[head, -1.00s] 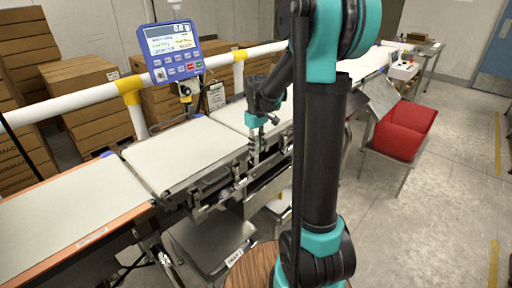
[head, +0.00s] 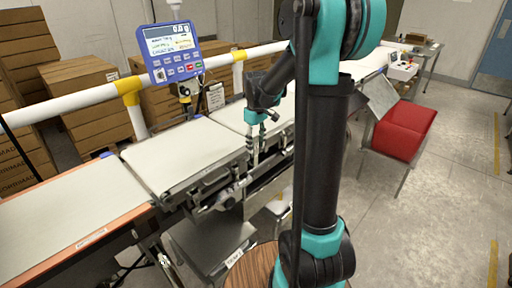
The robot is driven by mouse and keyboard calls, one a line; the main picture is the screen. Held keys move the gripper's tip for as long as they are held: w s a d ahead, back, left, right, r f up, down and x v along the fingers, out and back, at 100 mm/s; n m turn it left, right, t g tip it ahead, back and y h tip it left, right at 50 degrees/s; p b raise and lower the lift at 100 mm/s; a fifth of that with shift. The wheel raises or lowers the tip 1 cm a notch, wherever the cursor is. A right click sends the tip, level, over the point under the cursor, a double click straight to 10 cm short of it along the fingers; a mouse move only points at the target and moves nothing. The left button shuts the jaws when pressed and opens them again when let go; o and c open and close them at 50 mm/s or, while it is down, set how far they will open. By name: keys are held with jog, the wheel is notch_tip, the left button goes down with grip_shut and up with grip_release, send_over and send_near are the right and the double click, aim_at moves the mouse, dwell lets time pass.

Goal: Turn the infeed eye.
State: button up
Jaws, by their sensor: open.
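My gripper (head: 256,158) points down at the near edge of the conveyor, at the gap between the middle belt (head: 185,150) and the far belt (head: 262,116). Its fingers are open and nothing shows between them. I cannot pick out the infeed eye for certain. Small metal fittings and brackets (head: 237,188) run along the frame beside and below the fingertips, too small to tell apart. Whether the fingers touch any fitting cannot be told.
An orange-edged belt (head: 70,215) lies at the left. A blue display unit (head: 172,52) stands behind the belts, before a white rail (head: 75,108) with yellow joints. Cartons (head: 88,95) are stacked at the back. A red bin (head: 402,132) stands right.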

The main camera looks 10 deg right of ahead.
notch_tip(320, 180, up, 10)
jog(key=shift+r, duration=0.25)
dwell(0.3)
